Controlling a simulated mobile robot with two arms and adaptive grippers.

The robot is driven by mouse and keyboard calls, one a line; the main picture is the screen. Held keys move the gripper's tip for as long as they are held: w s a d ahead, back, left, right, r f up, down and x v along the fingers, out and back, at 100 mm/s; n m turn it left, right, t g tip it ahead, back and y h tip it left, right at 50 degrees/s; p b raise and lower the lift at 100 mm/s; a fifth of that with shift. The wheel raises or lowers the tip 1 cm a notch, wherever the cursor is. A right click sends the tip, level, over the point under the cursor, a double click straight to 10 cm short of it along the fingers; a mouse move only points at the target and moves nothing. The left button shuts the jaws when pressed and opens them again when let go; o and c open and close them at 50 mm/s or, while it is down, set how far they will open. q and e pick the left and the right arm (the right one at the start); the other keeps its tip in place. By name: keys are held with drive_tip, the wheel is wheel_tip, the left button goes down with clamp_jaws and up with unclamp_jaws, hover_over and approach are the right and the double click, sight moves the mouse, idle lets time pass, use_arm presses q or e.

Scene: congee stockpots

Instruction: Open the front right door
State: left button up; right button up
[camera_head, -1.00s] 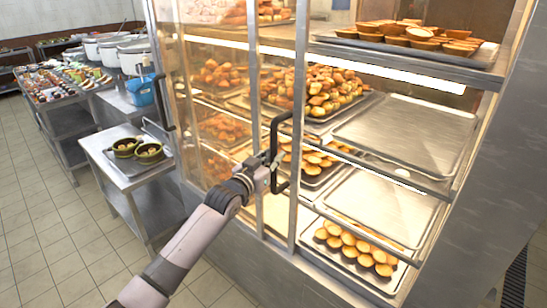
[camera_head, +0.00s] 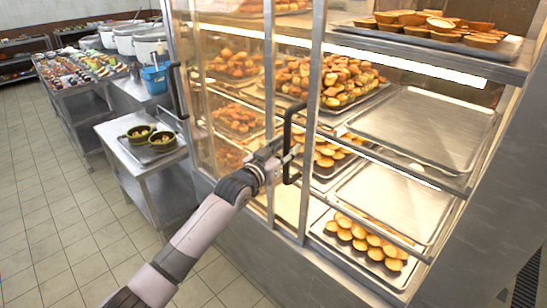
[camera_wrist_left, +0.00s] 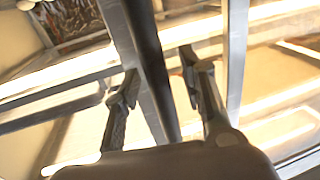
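The front right door is part of the steel-framed glass display case. Its upright frame (camera_head: 313,120) carries a black bracket-shaped handle (camera_head: 288,140). The door looks closed. My left gripper (camera_head: 288,158) is at the lower half of this handle. In the left wrist view, the two fingers of my left gripper (camera_wrist_left: 158,75) stand apart, one on each side of the dark handle bar (camera_wrist_left: 143,45). I see no clear grip on the bar. My right gripper is not in view.
Another black handle (camera_head: 176,90) is on the case's left part. A small steel table (camera_head: 160,172) with two green pots stands left of the case. A blue bucket (camera_head: 155,79) stands behind it. The tiled floor at left is clear.

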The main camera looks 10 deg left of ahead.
use_arm(q)
drive_tip(key=v, duration=1.1)
drive_tip(key=shift+s, duration=0.15)
drive_tip(key=shift+a, duration=0.1)
drive_tip(key=s+a+f+n+g+y, duration=0.1)
drive_tip(key=s+a+f+y, duration=0.1)
drive_tip(key=f, duration=0.8)
drive_tip(key=s+a+f+n+g+y, duration=0.1)
drive_tip(key=a+f+g, duration=0.15)
drive_tip(key=f, duration=0.85)
drive_tip(key=s+a+f+n+g+y, duration=0.1)
drive_tip(key=s+a+f+y, duration=0.15)
drive_tip(key=f, duration=0.75)
drive_tip(key=s+a+f+g+y, duration=0.1)
drive_tip(key=s+a+f+g, duration=0.1)
drive_tip(key=s+f, duration=0.7)
drive_tip(key=s+a+f+g, duration=0.2)
drive_tip(key=s+f, duration=0.4)
drive_tip(key=f, duration=0.6)
drive_tip(key=s+f+g, duration=0.2)
drive_tip(key=s+f, duration=0.3)
drive_tip(key=s, duration=0.7)
drive_tip(key=s+f+g, duration=0.2)
drive_tip(key=s+f, duration=0.3)
drive_tip(key=s, duration=0.7)
drive_tip(key=s+f+g+y, duration=0.1)
drive_tip(key=s+f+g, duration=0.2)
drive_tip(key=s, duration=1)
wheel_tip(320, 180, down, 2)
drive_tip(key=shift+a, duration=0.1)
